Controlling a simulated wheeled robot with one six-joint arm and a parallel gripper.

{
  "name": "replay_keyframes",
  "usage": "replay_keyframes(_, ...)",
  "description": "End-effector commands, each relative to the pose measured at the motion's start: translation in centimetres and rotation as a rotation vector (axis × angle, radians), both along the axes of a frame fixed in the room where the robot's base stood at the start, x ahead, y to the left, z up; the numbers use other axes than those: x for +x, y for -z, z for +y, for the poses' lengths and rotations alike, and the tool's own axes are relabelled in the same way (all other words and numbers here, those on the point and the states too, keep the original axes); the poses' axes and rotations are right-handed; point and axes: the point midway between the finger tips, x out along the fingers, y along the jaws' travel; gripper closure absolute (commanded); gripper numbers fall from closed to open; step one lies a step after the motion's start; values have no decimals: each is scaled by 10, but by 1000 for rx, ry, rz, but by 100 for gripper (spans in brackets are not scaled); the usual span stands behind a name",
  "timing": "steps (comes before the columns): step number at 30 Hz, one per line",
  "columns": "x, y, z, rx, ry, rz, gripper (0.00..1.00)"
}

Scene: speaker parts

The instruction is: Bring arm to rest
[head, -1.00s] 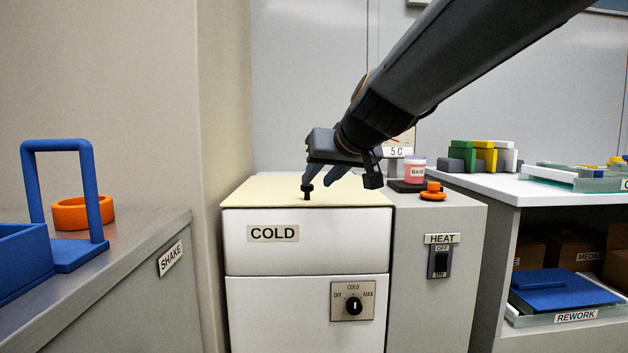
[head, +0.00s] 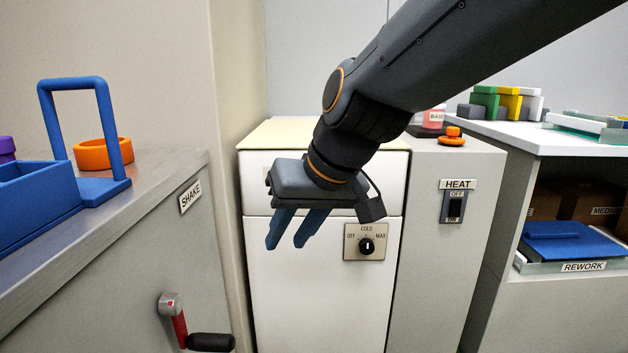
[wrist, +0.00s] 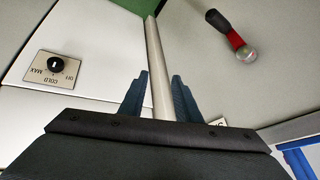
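My gripper (head: 286,245) hangs in front of the white cold cabinet (head: 318,300), fingers pointing down and slightly left. Its two blue fingers are apart with nothing between them. They also show in the wrist view (wrist: 161,98), with a gap between them. The cold dial (head: 367,246) is just right of the fingers in the head view and at the left in the wrist view (wrist: 56,62). The black knob on the cabinet's lid is hidden behind my arm.
The SHAKE counter (head: 150,215) at left holds a blue frame (head: 76,84), an orange ring (head: 100,154) and a blue bin (head: 35,200). A red crank with black handle (head: 180,325) juts from its front. The HEAT cabinet (head: 440,270) and white shelf unit (head: 560,140) stand right.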

Motion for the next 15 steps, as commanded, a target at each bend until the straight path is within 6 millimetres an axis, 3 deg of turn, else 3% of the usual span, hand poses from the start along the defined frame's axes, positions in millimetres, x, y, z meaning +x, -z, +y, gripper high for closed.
replay_keyframes(1, -24, 16, 3, -24, -29, 48, 70)
replay_keyframes(6, -81, 51, 1, -92, -78, 166, 70)
replay_keyframes(15, -152, 89, -16, -200, -134, 304, 70)
